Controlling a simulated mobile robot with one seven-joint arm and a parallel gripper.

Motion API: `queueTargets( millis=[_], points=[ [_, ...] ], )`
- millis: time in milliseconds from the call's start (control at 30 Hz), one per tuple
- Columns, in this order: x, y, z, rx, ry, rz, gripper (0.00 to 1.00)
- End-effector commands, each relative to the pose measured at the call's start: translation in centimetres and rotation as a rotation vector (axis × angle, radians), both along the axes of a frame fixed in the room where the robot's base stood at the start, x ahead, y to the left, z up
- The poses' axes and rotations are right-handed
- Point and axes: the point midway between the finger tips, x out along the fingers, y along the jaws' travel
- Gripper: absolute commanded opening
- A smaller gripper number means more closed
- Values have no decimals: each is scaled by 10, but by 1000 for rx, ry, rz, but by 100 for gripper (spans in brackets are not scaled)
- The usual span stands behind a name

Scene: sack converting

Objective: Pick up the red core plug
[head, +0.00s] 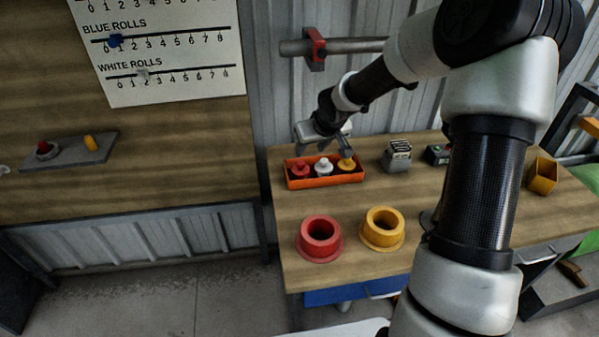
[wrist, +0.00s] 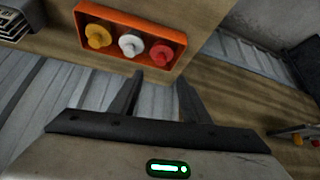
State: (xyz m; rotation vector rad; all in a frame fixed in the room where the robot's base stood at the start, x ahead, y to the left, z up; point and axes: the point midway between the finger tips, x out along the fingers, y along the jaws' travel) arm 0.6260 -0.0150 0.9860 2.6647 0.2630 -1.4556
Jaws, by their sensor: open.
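The red core plug (head: 300,170) sits at the left end of an orange tray (head: 326,183) on the wooden table. A white plug (head: 323,167) stands in the middle of the tray and a yellow plug (head: 346,164) at its right end. In the wrist view the red plug (wrist: 162,54) is at the tray's right end, beyond the fingertips. My gripper (head: 325,140) is above and behind the tray. In the wrist view its two fingers (wrist: 160,80) are spread with nothing between them.
A red flanged ring (head: 319,239) and a yellow flanged ring (head: 382,230) stand in front of the tray. A grey card holder (head: 398,156) is to its right, with a yellow bin (head: 542,176) farther right. My arm covers part of the table's right side.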

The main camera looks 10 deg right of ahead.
Motion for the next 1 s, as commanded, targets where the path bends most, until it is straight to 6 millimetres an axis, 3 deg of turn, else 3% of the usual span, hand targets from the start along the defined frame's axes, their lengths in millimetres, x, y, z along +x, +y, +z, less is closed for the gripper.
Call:
queueTargets(
  millis=[100,300,533,800,1000],
  points=[
    [14,4,-26,0,2,3,43],
    [32,7,-52,1,0,1,43],
    [41,9,-65,1,0,1,43],
    [61,15,-97,1,1,0,43],
    [66,16,-103,-1,0,1,43]
  ],
)
